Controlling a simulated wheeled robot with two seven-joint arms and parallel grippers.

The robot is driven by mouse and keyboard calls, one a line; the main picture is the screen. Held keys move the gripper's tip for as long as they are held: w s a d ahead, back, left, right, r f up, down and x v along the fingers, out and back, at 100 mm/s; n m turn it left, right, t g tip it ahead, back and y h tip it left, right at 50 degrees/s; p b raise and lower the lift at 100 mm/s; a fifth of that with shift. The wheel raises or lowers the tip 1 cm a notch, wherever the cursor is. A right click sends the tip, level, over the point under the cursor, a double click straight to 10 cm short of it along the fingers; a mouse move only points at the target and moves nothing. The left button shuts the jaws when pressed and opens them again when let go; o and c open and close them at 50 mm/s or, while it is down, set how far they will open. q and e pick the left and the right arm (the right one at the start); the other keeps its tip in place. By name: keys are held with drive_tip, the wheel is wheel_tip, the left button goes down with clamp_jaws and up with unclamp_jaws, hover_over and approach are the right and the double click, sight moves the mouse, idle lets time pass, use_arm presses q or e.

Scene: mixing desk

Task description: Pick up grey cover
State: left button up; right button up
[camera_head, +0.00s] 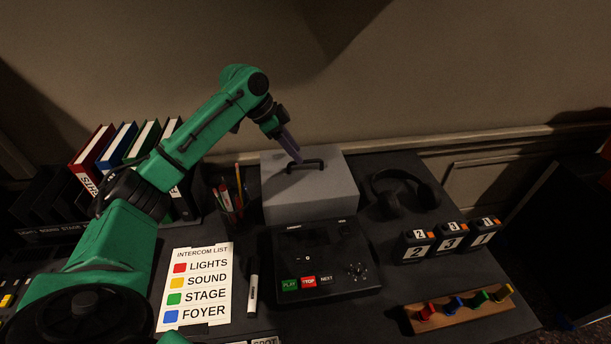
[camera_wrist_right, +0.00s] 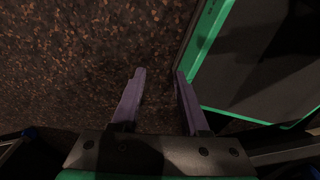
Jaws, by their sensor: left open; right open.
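The grey cover (camera_head: 330,197) is a box shape with a dark handle (camera_head: 306,165) on its top. It stands on the dark desk behind a black control panel. My left arm reaches in from the left, and my left gripper (camera_head: 293,152) is right at the handle, its purple fingers pointing down. The fingers overlap in this view, and I cannot tell whether they touch the handle. My right gripper (camera_wrist_right: 158,75) is open and empty in the right wrist view, above a dark speckled floor. The cover is not in that view.
The black panel (camera_head: 322,262) with PLAY, STOP and NEXT buttons is in front of the cover. Headphones (camera_head: 404,190) lie to its right, and a pen holder (camera_head: 228,202) stands left. Numbered blocks (camera_head: 449,239), a wooden rack (camera_head: 459,308), an intercom list (camera_head: 197,286) and binders (camera_head: 119,147) surround these.

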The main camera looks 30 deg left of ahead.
sight(305, 161)
use_arm(q)
drive_tip(key=x, duration=0.5)
drive_tip(key=shift+w+d+f+p, duration=0.2)
drive_tip(key=shift+w+f+p, duration=0.05)
drive_tip(key=shift+p, duration=0.1)
clamp_jaws()
drive_tip(key=shift+r, duration=0.1)
idle(0.8)
